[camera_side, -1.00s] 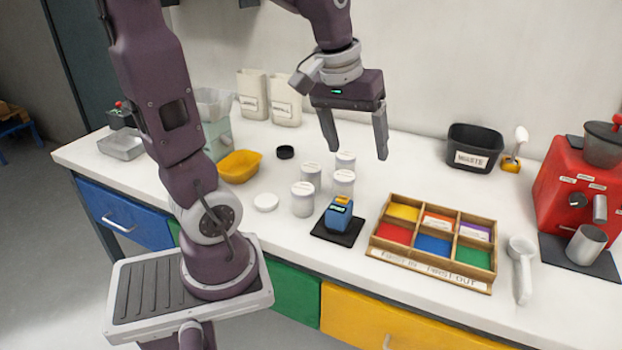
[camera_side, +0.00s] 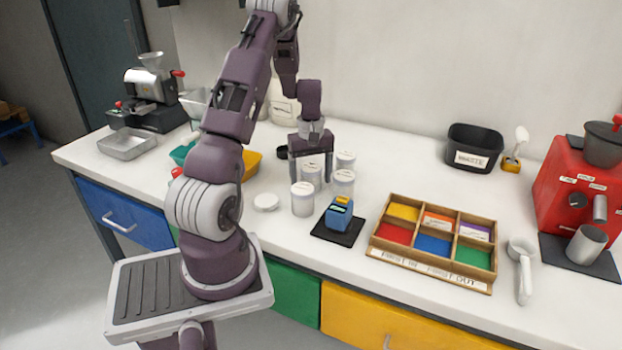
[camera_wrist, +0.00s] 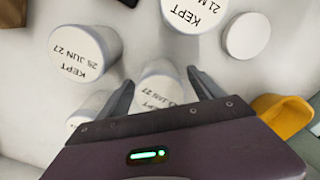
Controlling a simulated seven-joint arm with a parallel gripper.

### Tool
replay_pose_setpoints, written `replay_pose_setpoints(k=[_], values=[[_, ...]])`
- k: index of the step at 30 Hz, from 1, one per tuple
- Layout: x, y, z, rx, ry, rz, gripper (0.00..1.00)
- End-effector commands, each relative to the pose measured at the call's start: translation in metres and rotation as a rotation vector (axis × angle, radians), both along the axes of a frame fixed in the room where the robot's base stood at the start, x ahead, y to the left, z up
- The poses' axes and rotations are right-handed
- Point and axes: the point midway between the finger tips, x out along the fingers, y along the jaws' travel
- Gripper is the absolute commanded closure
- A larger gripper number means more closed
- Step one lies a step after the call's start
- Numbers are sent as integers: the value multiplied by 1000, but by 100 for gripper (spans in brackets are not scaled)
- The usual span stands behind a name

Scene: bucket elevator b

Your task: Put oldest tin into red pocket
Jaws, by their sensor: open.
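Several white tins with dated lids stand in a cluster on the counter. My gripper (camera_side: 310,178) is open and points down at the back-left tin (camera_side: 312,173). In the wrist view this tin (camera_wrist: 158,92) lies between the fingers, its label partly hidden but reading "JAN 27". The front tin (camera_side: 302,200) and the two right-hand tins (camera_side: 343,184) (camera_side: 345,161) stand close by. In the wrist view one tin (camera_wrist: 85,52) reads "KEPT 26 JUN 27", another (camera_wrist: 195,14) "KEPT 21 M", cut off. A further lid is mostly hidden. The red pocket (camera_side: 391,234) is at the tray's front left.
The wooden tray (camera_side: 430,270) has several coloured pockets. A blue device (camera_side: 339,213) on a black mat stands between tins and tray. A loose white lid (camera_side: 265,202) and yellow bowl (camera_side: 252,163) lie left. A black waste bin (camera_side: 473,148) stands at the back.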

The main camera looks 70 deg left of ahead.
Motion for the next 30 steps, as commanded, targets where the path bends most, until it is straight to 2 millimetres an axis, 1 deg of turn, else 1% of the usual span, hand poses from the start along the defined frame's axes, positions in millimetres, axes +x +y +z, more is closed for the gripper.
replay_pose_setpoints(k=[2,3,8,12,15,20,22,23,27,30], values=[[0,0,0,0,0,0,24],[0,0,1,0,0,-1,26],[0,0,1,0,0,-1,58],[0,0,1,0,0,-1,85],[0,0,1,0,0,-1,100],[0,0,2,1,0,-2,100],[1,0,10,3,-2,-2,100],[1,1,15,4,-2,-2,100],[1,1,52,6,-3,-3,100],[1,1,76,5,-3,-2,100]])
